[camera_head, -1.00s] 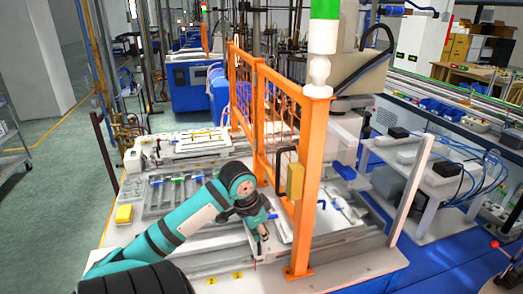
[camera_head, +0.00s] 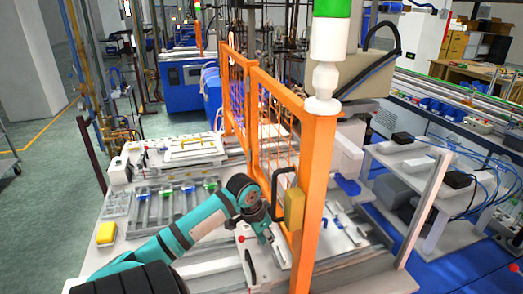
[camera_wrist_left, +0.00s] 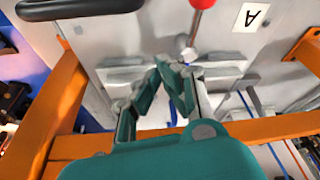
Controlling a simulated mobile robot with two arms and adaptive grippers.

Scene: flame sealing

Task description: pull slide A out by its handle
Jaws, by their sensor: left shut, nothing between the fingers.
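A handle with a red ball knob (camera_wrist_left: 203,4) on a metal stem stands at the top of the left wrist view, beside a white label with the letter A (camera_wrist_left: 251,17) on a pale metal plate. My left gripper (camera_wrist_left: 166,68) is shut and empty, its fingertips below and left of the knob in that view and apart from it. In the head view, my left gripper (camera_head: 272,242) is low over the fixture beside the orange fence. A small red knob (camera_head: 241,238) shows to its left. My right gripper is not in view.
An orange fence (camera_head: 318,190) with a yellow box (camera_head: 294,209) and a black handle stands close to the right of my left gripper. A yellow block (camera_head: 106,233) lies at the table's left. Open green floor is at the far left.

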